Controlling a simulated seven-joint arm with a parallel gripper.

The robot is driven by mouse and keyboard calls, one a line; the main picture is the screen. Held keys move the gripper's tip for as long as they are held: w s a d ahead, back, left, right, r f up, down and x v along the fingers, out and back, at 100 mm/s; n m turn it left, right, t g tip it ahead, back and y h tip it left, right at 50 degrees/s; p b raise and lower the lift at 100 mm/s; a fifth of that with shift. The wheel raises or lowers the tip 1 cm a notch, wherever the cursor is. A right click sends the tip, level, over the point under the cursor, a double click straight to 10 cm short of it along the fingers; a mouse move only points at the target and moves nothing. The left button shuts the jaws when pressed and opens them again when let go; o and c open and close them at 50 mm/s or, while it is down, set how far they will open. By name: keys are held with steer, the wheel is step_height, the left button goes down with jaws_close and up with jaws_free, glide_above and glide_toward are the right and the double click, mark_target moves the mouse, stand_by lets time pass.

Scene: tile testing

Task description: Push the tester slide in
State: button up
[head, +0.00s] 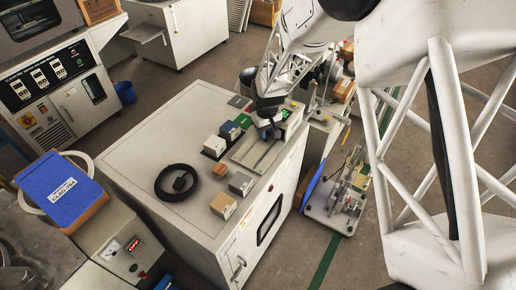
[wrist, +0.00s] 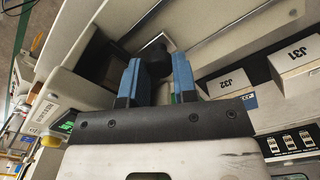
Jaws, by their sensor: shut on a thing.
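The tester (head: 258,150) sits on top of the white cabinet, with a long pale bed and a small green display at its far end. My gripper (head: 268,128) is low over the tester's far part. In the wrist view my gripper's blue fingers (wrist: 156,80) stand on either side of a dark knob (wrist: 155,57) and are shut on it. The knob appears to belong to the tester slide, but its joint to the slide is hidden by the fingers. How far in the slide sits cannot be told.
A black cable coil (head: 178,182) lies on the cabinet top (head: 135,160). White boxes marked J32 (wrist: 229,79) and J31 (wrist: 294,58) are close beside my gripper.

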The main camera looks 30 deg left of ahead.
steer(key=o, duration=0.6)
steer(key=shift+c, duration=0.2)
steer(key=shift+w+r, duration=0.1)
steer(key=shift+r, duration=1.55)
steer(key=shift+o, duration=0.8)
steer(key=shift+r, duration=0.45)
steer(key=shift+o, duration=0.3)
steer(key=shift+r, duration=1)
steer(key=shift+f, duration=0.1)
steer(key=shift+d, duration=0.1)
